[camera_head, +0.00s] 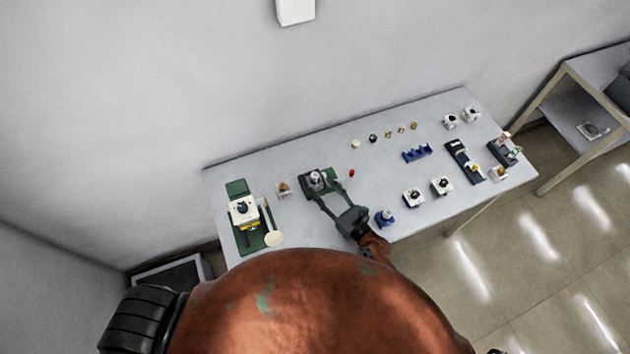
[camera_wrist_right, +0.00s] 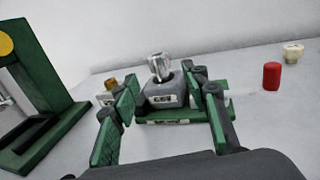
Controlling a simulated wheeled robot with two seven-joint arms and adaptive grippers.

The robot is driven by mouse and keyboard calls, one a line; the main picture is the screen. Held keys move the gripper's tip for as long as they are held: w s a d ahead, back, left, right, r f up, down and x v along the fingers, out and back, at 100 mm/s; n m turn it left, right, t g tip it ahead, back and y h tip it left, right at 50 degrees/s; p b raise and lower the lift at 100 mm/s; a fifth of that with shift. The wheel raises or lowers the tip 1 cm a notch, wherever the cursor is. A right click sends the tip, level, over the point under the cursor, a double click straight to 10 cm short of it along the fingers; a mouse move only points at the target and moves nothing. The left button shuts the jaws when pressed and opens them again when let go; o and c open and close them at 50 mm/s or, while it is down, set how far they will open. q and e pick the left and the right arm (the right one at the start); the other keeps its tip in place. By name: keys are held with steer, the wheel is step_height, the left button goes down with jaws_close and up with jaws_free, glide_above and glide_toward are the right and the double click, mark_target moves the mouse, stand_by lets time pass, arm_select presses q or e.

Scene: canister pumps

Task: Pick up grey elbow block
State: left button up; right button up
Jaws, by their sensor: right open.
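A light grey piece (camera_head: 316,178), which I take to be the grey elbow block, sits upright in a dark grey holder (camera_head: 305,185) on a green base. In the right wrist view the piece (camera_wrist_right: 160,67) stands out of the holder (camera_wrist_right: 163,95), straight ahead between my fingers. My right gripper (camera_head: 323,196) is open and empty. Its fingers (camera_wrist_right: 160,88) reach toward the holder from the front, one to each side; whether they touch it I cannot tell. My left gripper is not in view.
A green stand with a white and yellow unit (camera_head: 243,209) is on the left. A small brass-topped block (camera_head: 283,188) and a red cylinder (camera_head: 351,173) flank the holder. A blue block (camera_head: 385,217) is near my right wrist. Several other parts stand to the right.

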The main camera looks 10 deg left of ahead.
mark_target(317, 180)
steer(key=x, duration=0.2)
steer(key=r+x, duration=0.1)
steer(key=x, duration=0.1)
steer(key=shift+w+a+p, duration=0.2)
steer(key=shift+w+p, duration=0.05)
steer(key=shift+p, duration=0.1)
steer(key=shift+w+a+f, duration=0.15)
steer(key=shift+w+a, duration=0.05)
steer(key=c, duration=0.6)
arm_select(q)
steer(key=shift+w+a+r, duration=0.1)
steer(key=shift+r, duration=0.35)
arm_select(e)
jaws_close()
